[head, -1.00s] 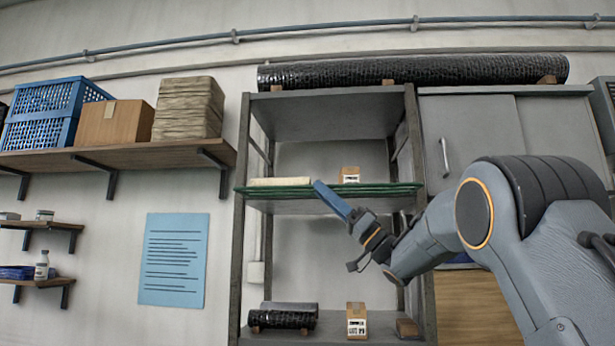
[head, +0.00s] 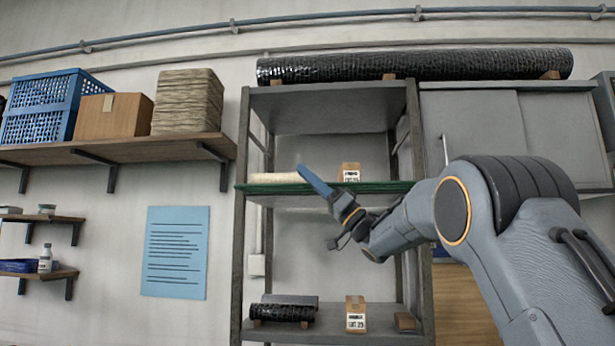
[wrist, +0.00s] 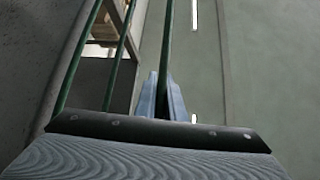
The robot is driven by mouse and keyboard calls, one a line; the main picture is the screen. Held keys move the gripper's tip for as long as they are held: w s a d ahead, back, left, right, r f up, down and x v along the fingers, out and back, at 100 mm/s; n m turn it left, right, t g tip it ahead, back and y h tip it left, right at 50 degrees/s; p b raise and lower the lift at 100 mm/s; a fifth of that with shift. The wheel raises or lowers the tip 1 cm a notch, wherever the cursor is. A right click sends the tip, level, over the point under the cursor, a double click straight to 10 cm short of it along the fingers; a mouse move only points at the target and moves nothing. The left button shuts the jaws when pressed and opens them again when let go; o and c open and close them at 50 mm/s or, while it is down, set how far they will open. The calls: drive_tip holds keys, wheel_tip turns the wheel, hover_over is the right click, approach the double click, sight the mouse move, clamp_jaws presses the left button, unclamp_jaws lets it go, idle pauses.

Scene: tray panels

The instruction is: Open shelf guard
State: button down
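The shelf guard shows as thin green rails (head: 385,187) across the front of the middle shelf of the grey rack, between its posts. My gripper (head: 301,170) is at the middle of these rails, its blue fingers pointing up and left. In the head view the fingers cross the rails and the tips show above them. In the wrist view a green rail (wrist: 167,30) runs away from between or just behind the fingers (wrist: 161,76), which stand close together with a narrow gap. I cannot tell whether they clasp the rail. More green rails (wrist: 75,62) run along the left.
A small labelled box (head: 350,172) and a pale flat item stand on the middle shelf. The bottom shelf holds dark rolls (head: 283,312) and another labelled box (head: 355,315). A grey cabinet (head: 475,130) is at the right. The space before the rack's left side is free.

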drive_tip(key=r+m+t, duration=0.1)
drive_tip(key=m, duration=0.1)
drive_tip(key=w+r+m+t+h+p, duration=0.1)
drive_tip(key=t, duration=0.1)
drive_tip(key=r+m+t+h, duration=0.1)
drive_tip(key=m, duration=0.1)
drive_tip(key=shift+w+r+m+t+p, duration=0.15)
drive_tip(key=shift+r+m+t+p, duration=0.15)
drive_tip(key=shift+r+p, duration=0.1)
drive_tip(key=c, duration=1.8)
unclamp_jaws()
drive_tip(key=shift+d, duration=0.1)
drive_tip(key=shift+c, duration=0.2)
drive_tip(key=shift+b+v, duration=1.9)
drive_tip(key=shift+v, duration=1.95)
